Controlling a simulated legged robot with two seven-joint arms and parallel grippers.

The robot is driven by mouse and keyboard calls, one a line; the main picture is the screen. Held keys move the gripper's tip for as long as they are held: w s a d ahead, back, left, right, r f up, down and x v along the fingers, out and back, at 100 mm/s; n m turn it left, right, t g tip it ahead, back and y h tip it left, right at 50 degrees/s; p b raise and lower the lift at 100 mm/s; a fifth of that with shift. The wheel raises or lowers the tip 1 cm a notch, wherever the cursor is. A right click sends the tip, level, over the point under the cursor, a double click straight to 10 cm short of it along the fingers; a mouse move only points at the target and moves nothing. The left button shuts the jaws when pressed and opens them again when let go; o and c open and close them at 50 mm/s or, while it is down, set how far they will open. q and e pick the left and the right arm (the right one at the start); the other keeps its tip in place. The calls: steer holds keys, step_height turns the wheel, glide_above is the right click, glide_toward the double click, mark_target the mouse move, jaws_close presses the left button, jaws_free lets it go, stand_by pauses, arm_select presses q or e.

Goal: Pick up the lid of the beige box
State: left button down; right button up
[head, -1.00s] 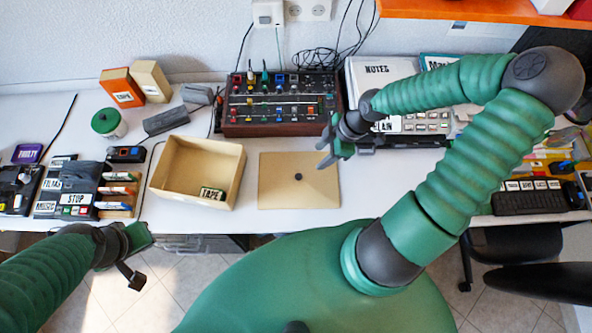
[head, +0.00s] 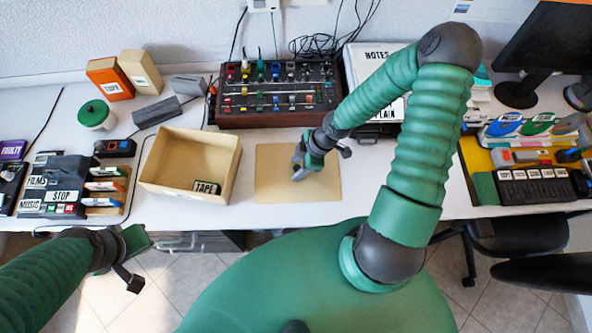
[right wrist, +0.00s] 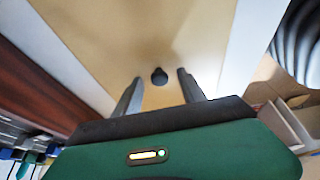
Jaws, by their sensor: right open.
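The beige box (head: 160,178) stands open on the white table, with a cassette labelled TAPE (head: 206,188) inside. Its flat beige lid (head: 322,185) lies on the table just right of the box. My right gripper (head: 300,172) is over the lid and hides its knob in the head view. In the right wrist view the dark round knob (right wrist: 159,76) shows just ahead of and between the fingertips. The right fingers (right wrist: 160,88) are apart and hold nothing. My left gripper (head: 132,260) is at the lower left, off the table's front edge; its fingers are unclear.
A control panel with knobs (head: 275,95) stands behind the lid. A white NOTES binder (head: 368,65) is behind right. Bare table lies right of the lid.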

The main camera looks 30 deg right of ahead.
steer(key=shift+s+d, duration=0.1)
steer(key=shift+d, duration=0.2)
steer(key=c, duration=0.9)
jaws_close()
steer(key=shift+a, duration=0.15)
